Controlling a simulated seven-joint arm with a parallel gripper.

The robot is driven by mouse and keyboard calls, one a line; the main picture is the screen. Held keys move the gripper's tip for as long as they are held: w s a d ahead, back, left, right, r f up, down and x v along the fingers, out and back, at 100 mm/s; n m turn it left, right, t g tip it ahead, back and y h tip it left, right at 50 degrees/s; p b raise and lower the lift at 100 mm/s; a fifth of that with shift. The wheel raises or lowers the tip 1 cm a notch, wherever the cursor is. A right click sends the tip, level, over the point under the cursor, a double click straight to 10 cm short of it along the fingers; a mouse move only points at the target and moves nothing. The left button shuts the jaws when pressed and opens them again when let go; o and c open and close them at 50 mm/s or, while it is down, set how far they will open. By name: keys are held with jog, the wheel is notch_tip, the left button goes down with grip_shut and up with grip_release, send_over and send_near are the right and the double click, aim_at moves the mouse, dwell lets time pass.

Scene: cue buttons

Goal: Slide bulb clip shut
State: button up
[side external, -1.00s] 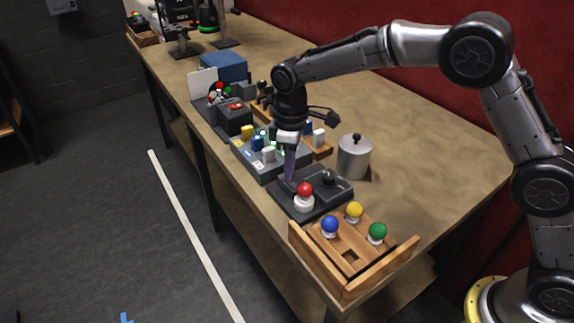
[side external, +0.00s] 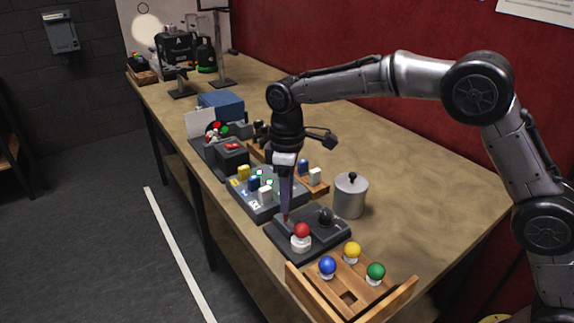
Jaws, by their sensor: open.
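A dark base plate (side external: 318,247) sits near the front of the bench. A red bulb (side external: 302,230) stands upright on it in a white socket (side external: 301,243). A black rounded knob or clip part (side external: 325,216) is on the same plate, right of and behind the bulb; I cannot tell its exact state. My gripper (side external: 286,216) points down, with its narrow purplish fingers low over the plate's back left part, just behind the bulb. It is open and holds nothing visible. I cannot tell whether its tips touch anything.
A wooden rack (side external: 300,287) with blue (side external: 327,265), yellow (side external: 352,251) and green (side external: 375,271) bulbs stands in front. A metal canister (side external: 350,197) stands at right. A grey button panel (side external: 262,211) lies behind. The bench's right side (side external: 430,205) is clear.

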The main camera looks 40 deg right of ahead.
notch_tip(320, 180, up, 10)
jog(key=shift+f, duration=0.25)
jog(key=s+d+r+m+t, duration=0.3)
jog(key=s+d+r, duration=0.9)
jog(key=s+r, duration=0.15)
jog(key=s+d+f+m+t, duration=0.1)
jog(key=s+d+f, duration=0.1)
jog(key=s, duration=0.4)
jog(key=s+d+f+m+t, duration=0.1)
jog(key=s+d+f+m, duration=0.15)
jog(key=s, duration=0.35)
jog(key=s+f+m, duration=0.2)
jog(key=s+f, duration=0.4)
jog(key=f, duration=0.4)
jog(key=shift+s+d+f+t, duration=0.15)
jog(key=shift+f+t, duration=0.1)
jog(key=shift+t, duration=0.05)
jog(key=shift+m, duration=0.25)
